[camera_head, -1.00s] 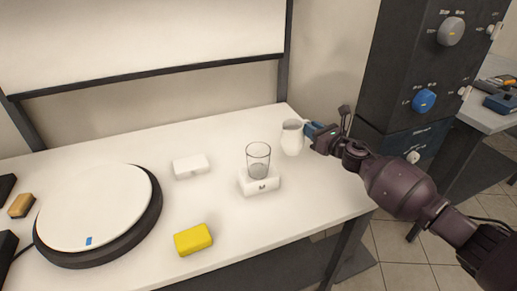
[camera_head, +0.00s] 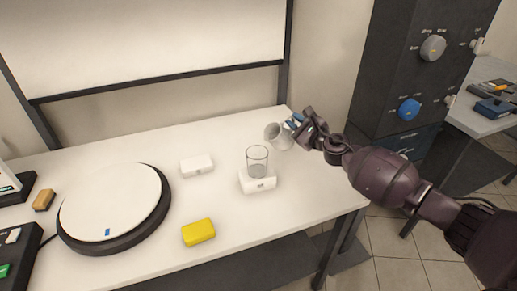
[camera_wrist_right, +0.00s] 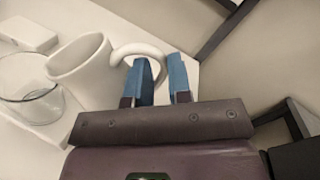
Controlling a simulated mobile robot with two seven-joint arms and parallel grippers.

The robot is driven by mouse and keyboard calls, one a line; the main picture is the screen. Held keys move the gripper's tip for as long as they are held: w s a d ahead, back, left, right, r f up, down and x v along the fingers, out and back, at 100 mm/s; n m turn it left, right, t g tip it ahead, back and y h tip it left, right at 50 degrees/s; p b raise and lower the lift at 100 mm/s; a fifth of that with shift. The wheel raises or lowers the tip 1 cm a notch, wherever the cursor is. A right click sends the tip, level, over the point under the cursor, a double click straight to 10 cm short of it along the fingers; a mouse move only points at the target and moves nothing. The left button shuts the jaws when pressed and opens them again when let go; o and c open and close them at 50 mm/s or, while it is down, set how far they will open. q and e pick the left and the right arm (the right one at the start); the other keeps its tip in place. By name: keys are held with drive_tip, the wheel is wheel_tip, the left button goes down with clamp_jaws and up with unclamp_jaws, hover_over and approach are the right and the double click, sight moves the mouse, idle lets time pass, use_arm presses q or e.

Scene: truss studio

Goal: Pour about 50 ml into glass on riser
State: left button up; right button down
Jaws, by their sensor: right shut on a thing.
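The glass (camera_head: 257,160) stands upright on the white riser (camera_head: 258,183) near the table's right side; some grey content shows low in it. A white pitcher (camera_head: 276,135) is tilted to the left, its mouth turned toward the glass, behind and right of it. My right gripper (camera_head: 293,122) is shut on the pitcher's handle. In the right wrist view the blue fingers (camera_wrist_right: 163,82) are at the handle, and the pitcher (camera_wrist_right: 88,72) is close beside the glass (camera_wrist_right: 30,98). No stream of liquid shows. My left gripper is not in view.
A white block (camera_head: 196,165) lies left of the riser, and a yellow sponge (camera_head: 198,231) lies in front. A round white turntable (camera_head: 110,203) takes up the left of the table (camera_head: 290,215). A dark cabinet with knobs (camera_head: 415,75) stands behind right.

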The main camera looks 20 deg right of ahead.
sight(287, 131)
drive_tip(key=shift+s+a+r+n+p, duration=0.15)
drive_tip(key=shift+a+r+n+p, duration=0.25)
drive_tip(key=shift+r+n+p, duration=0.25)
drive_tip(key=shift+a+r+n+p, duration=0.3)
drive_tip(key=shift+r+n+p, duration=0.15)
drive_tip(key=shift+r+n, duration=0.3)
drive_tip(key=shift+s+a+r+n+p, duration=0.15)
drive_tip(key=shift+a+r+n+p, duration=0.2)
drive_tip(key=shift+n+p, duration=0.25)
drive_tip(key=shift+s+a+r+n+p, duration=0.1)
drive_tip(key=shift+a+r+n+p, duration=0.2)
drive_tip(key=shift+n+p, duration=0.1)
idle(0.5)
drive_tip(key=shift+r, duration=0.1)
idle(0.4)
drive_tip(key=shift+s+a+r+n+p, duration=0.1)
drive_tip(key=shift+a+r+n+p, duration=0.1)
drive_tip(key=shift+n+p, duration=0.2)
idle(0.4)
